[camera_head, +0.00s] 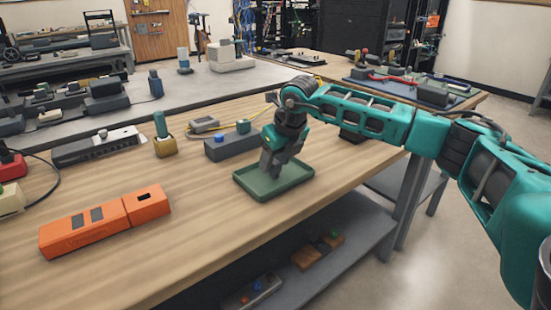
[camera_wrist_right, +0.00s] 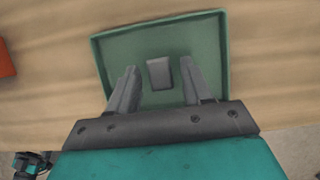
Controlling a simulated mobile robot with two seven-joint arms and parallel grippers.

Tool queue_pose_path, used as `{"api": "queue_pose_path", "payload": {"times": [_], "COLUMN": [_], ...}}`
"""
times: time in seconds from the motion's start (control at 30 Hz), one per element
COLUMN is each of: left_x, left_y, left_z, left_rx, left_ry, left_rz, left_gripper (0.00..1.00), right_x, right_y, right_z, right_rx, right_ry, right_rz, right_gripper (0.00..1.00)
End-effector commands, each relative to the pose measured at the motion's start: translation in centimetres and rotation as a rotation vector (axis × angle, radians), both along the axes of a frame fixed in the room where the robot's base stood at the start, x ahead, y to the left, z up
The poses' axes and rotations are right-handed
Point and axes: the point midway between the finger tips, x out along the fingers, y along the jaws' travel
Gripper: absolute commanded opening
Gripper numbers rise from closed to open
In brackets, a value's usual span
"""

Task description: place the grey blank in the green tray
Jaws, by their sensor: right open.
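The green tray (camera_head: 297,176) lies on the wooden bench near its front edge, and its rim and floor also fill much of the right wrist view (camera_wrist_right: 110,50). The small grey blank (camera_wrist_right: 160,74) shows over the tray floor in the right wrist view. It appears to rest there; exact contact is hard to tell. My right gripper (camera_head: 268,170) points down into the tray. Its fingers are open on either side of the blank, with a visible gap on each side. In the head view the blank cannot be made out behind the fingers. My left gripper is not in view.
An orange block with slots (camera_head: 105,222) lies at the front left. A grey box with blue and green knobs (camera_head: 234,143) stands just behind the tray. A yellow-brown holder with a green plug (camera_head: 164,146) is further left. The bench between the orange block and tray is clear.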

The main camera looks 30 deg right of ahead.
Motion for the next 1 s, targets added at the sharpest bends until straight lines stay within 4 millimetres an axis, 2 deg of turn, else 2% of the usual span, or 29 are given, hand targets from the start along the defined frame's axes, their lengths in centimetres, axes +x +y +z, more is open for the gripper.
{"api": "queue_pose_path", "payload": {"times": [0.17,0.5,0.63,0.8,1.0], "left_x": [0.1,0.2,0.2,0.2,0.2], "left_y": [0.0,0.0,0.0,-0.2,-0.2], "left_z": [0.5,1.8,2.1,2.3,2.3], "left_rx": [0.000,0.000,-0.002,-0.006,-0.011], "left_ry": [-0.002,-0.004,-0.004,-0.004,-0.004], "left_rz": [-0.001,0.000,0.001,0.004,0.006], "left_gripper": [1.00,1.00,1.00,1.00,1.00], "right_x": [-0.3,-3.1,-3.9,-4.5,-4.6], "right_y": [-0.1,-0.3,-0.3,-0.3,-0.4], "right_z": [1.4,8.0,9.9,11.2,11.4], "right_rx": [0.000,-0.001,0.000,0.000,0.000], "right_ry": [-0.002,-0.003,-0.003,-0.001,0.000], "right_rz": [0.000,0.000,0.001,0.001,0.000], "right_gripper": [0.50,0.50,0.50,0.50,0.50]}}
